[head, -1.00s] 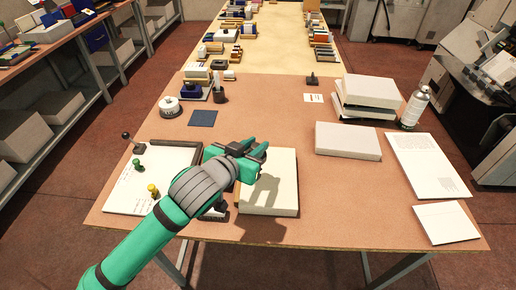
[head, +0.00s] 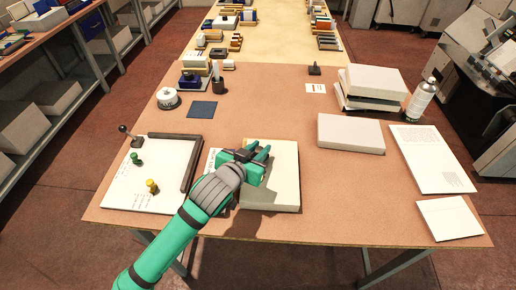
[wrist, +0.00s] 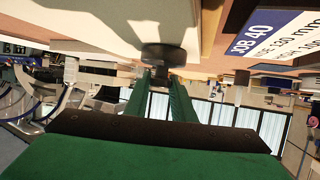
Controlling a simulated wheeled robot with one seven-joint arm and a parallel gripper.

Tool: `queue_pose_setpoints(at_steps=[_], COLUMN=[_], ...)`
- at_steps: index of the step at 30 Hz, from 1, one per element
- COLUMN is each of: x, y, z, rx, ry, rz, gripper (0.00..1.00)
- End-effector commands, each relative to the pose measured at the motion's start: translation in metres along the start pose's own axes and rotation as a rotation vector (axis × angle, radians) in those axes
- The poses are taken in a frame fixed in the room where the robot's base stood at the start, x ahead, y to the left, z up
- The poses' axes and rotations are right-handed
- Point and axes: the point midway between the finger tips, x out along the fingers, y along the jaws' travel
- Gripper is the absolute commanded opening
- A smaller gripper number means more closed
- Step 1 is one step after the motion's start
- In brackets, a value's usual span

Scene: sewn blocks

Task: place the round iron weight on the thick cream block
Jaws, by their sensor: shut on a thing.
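The thick cream block (head: 282,178) lies flat at the front middle of the table. My gripper (head: 261,152) is over the block's far left part, fingers pointing away from my body. In the wrist view the round iron weight (wrist: 163,55) is a dark disc between my fingertips, and my gripper (wrist: 160,78) is shut on it. The cream block (wrist: 110,12) fills the top of that view, close to the weight. I cannot tell whether they touch. In the head view my gripper hides the weight.
A white board with a dark bar (head: 150,178) and small knobs lies left of the block. A printed card (wrist: 275,40) shows in the wrist view.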

Motion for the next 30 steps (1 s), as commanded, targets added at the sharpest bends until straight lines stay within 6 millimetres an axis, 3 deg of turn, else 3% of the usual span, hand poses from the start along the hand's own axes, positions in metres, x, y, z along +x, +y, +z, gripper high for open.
queue_pose_setpoints(at_steps=[5,6,8,20,30], x=[0.003,0.004,0.004,-0.004,-0.064], y=[0.009,0.010,0.010,0.007,0.003], z=[-0.002,-0.001,-0.001,-0.002,-0.002], rx=[0.005,0.005,0.006,0.005,0.004], ry=[0.002,-0.001,-0.001,0.000,0.000], rz=[0.014,0.016,0.016,0.012,0.005], gripper=[0.00,0.32,0.41,0.41,0.41])
